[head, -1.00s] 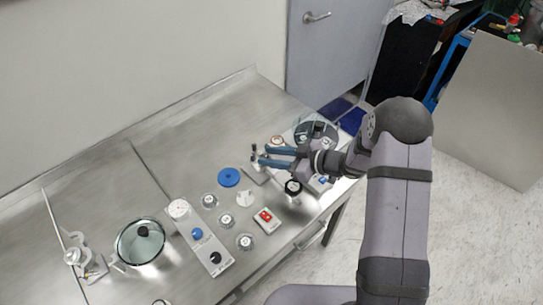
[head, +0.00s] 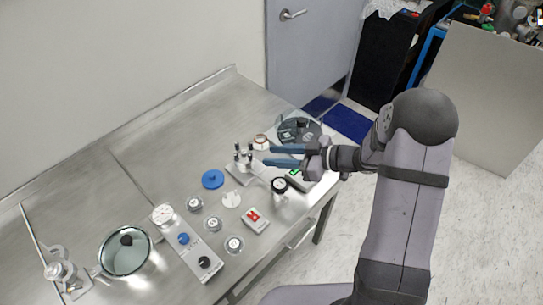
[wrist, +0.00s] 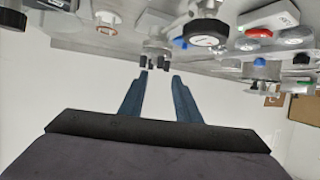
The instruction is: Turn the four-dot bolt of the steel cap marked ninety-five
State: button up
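Three small round steel caps stand on the bench in the head view: a rear one (head: 195,203), a middle one (head: 213,223) and a front one (head: 233,245). Their markings and bolt dots are too small to read, so I cannot tell which is ninety-five. My gripper (head: 268,156) is to the right of and behind them, above the bench, its two blue fingers pointing left. In the wrist view the fingers (wrist: 157,88) are apart with nothing between them. A stand with several upright dark-topped posts (head: 242,165) is just left of the fingertips.
A blue disc (head: 213,179), a white knob (head: 231,200) and a red-buttoned box (head: 256,219) surround the caps. A gauge panel (head: 185,246) and a glass-lidded pan (head: 124,251) stand left. A dark round device (head: 299,131) is behind my gripper. The rear left bench is clear.

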aim_at(250, 157)
jog(key=shift+c, duration=1.4)
jog(key=b, duration=0.5)
jog(key=shift+f, duration=0.35)
jog(key=shift+r+b, duration=0.1)
jog(key=shift+b, duration=0.25)
jog(key=shift+a+r, duration=0.1)
jog(key=shift+r, duration=0.15)
jog(key=shift+p+x, duration=0.55)
jog(key=shift+x, duration=3)
